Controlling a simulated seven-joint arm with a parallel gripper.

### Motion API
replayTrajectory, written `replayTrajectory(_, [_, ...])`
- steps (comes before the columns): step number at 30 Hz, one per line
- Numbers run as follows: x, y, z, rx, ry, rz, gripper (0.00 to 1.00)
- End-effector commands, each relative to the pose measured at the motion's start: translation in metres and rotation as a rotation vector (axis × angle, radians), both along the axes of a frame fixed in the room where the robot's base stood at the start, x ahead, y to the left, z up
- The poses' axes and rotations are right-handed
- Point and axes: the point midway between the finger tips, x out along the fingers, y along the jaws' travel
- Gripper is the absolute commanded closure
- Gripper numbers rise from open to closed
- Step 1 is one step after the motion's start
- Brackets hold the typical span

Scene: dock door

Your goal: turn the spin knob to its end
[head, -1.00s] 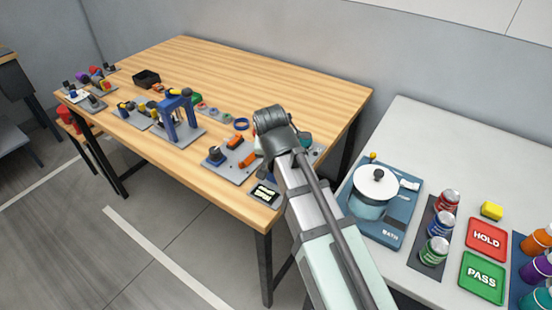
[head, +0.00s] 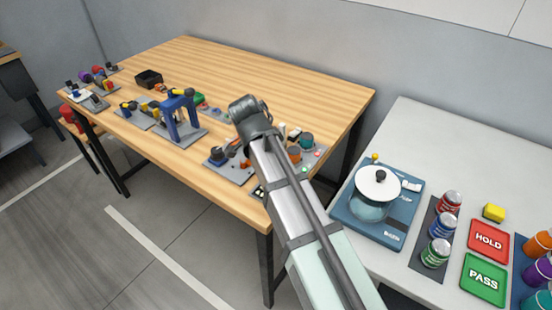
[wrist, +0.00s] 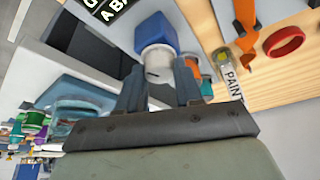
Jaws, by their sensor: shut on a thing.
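My gripper (wrist: 160,78) is shut on a blue-and-white part (wrist: 157,60), a blue block with a pale round end between the fingertips in the wrist view. I cannot tell for sure whether this is the spin knob. In the head view my gripper points down over the front right of the wooden table, and my wrist and arm hide its fingertips and what it holds. A dark knob (head: 217,155) stands upright on a grey plate (head: 237,175) just left of my wrist.
A blue frame stand (head: 181,115) rises left of my gripper. A plate with a teal knob (head: 306,140) lies right of it. The wrist view shows a red ring (wrist: 285,41) and a PAINT label (wrist: 232,82). The table's back is clear.

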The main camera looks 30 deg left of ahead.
Motion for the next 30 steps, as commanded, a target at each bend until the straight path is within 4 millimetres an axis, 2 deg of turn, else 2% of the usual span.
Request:
replayTrajectory(12, [0.0007, 0.0012, -0.0002, 0.000, 0.001, -0.170, 0.96])
replayTrajectory(28, [0.0004, 0.0009, -0.0003, 0.001, 0.001, -0.191, 0.96])
replayTrajectory(29, [0.0004, 0.0009, -0.0003, 0.001, 0.001, -0.191, 0.63])
replayTrajectory(30, [0.0004, 0.0009, -0.0003, 0.001, 0.001, -0.191, 0.59])
